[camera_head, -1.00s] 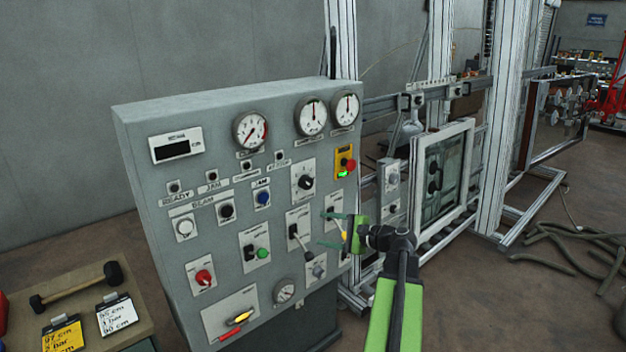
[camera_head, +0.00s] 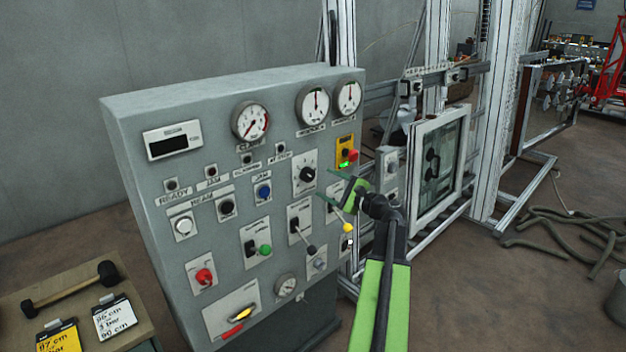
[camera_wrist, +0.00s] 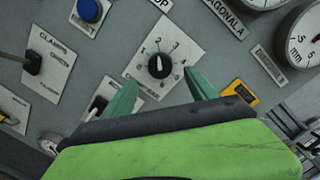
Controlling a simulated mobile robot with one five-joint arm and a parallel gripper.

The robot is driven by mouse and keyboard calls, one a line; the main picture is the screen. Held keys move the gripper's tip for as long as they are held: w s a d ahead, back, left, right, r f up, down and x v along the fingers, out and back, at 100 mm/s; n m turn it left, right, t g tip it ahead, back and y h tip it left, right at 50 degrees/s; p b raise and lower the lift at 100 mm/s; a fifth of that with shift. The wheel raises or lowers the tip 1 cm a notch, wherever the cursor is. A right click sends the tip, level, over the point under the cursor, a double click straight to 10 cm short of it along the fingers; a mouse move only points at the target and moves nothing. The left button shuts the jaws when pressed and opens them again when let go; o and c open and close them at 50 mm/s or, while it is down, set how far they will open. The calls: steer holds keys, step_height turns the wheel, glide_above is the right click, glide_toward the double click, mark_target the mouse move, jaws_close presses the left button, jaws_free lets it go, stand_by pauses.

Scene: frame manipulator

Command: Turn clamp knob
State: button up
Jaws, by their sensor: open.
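The black rotary knob (camera_head: 306,174) sits on a pale square plate in the upper right of the grey control panel (camera_head: 150,110). In the wrist view the knob (camera_wrist: 159,66) has numbers around it, and its white pointer line points roughly up. The plate's lower label is partly hidden. My gripper (camera_head: 335,187) is open and empty, to the right of and slightly below the knob in the head view. In the wrist view my gripper's green fingers (camera_wrist: 160,86) reach up either side below the knob, apart from it.
A yellow-tipped lever (camera_head: 347,228) hangs just below my gripper. A black lever (camera_head: 297,228) is below the knob. A yellow box with a red button (camera_head: 346,154) is to the right. A blue button (camera_head: 263,192) is to the left. Gauges (camera_head: 313,106) sit above.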

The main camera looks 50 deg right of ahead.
mark_target(310, 176)
steer(key=w, duration=0.6)
steer(key=shift+w, duration=0.4)
steer(key=c, duration=1.4)
steer(key=shift+a+f, duration=0.1)
steer(key=shift+s, duration=0.1)
